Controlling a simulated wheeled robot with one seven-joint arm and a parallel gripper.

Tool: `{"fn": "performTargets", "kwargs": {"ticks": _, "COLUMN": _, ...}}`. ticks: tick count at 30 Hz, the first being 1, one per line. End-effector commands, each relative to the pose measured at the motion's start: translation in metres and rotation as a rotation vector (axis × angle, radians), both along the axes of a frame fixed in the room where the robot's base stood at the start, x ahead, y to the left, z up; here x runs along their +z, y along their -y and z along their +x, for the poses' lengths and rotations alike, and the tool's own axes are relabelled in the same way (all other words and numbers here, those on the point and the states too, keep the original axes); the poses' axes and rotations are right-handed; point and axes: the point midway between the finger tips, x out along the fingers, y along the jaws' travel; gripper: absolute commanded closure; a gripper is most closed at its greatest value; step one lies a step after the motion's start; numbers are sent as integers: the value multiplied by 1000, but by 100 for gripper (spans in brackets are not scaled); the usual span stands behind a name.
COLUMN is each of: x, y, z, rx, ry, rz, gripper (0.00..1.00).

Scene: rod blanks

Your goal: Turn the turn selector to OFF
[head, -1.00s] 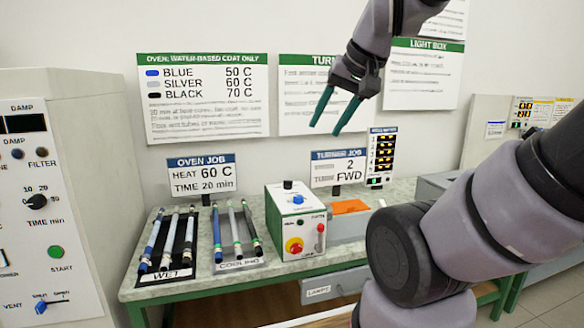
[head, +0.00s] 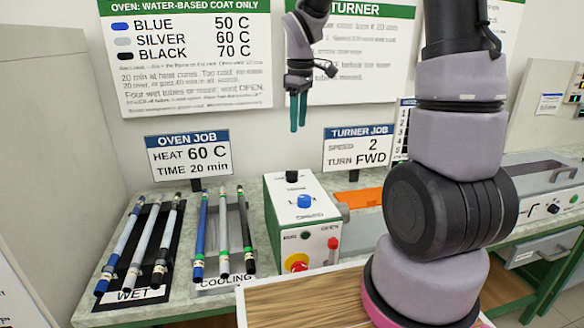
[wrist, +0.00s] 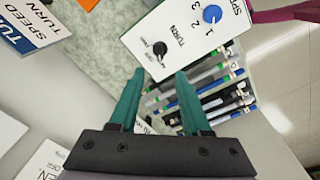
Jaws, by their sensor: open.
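The turn selector is a small black knob on top of the white turner box (wrist: 150,25), beside the word TURN. The turn selector (wrist: 160,48) shows in the wrist view just beyond my fingertips; its setting is too small to read. In the head view the turn selector (head: 292,176) stands at the back of the box's top, behind the blue speed knob (head: 304,201). My gripper (head: 298,128) is open and empty, above the turner box and apart from it. Its two green fingers (wrist: 160,82) also show in the wrist view.
Tubes lie on the wet rack (head: 150,290) and the cooling rack (head: 222,277) left of the box. The turner job sign (head: 357,148) stands behind it, near an orange piece (head: 357,198). A red button (head: 297,263) is on the box's front. Wall posters hang behind my gripper.

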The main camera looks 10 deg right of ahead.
Motion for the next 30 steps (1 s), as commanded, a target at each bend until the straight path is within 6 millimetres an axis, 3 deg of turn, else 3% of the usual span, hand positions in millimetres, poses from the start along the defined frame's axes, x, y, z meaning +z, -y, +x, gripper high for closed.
{"fn": "performTargets", "kwargs": {"ticks": 3, "x": -25, "y": -7, "z": 14, "rx": 109, "ry": -47, "rz": -11, "gripper": 52}}
{"fn": "performTargets", "kwargs": {"ticks": 7, "x": -40, "y": -11, "z": 22, "rx": 178, "ry": -70, "rz": -17, "gripper": 52}}
{"fn": "performTargets", "kwargs": {"ticks": 14, "x": -62, "y": -12, "z": 23, "rx": 200, "ry": -80, "rz": -19, "gripper": 52}}
{"fn": "performTargets", "kwargs": {"ticks": 24, "x": -125, "y": -12, "z": 22, "rx": 200, "ry": -80, "rz": -19, "gripper": 52}}
{"fn": "performTargets", "kwargs": {"ticks": 30, "x": -147, "y": -12, "z": 23, "rx": 198, "ry": -77, "rz": -19, "gripper": 52}}
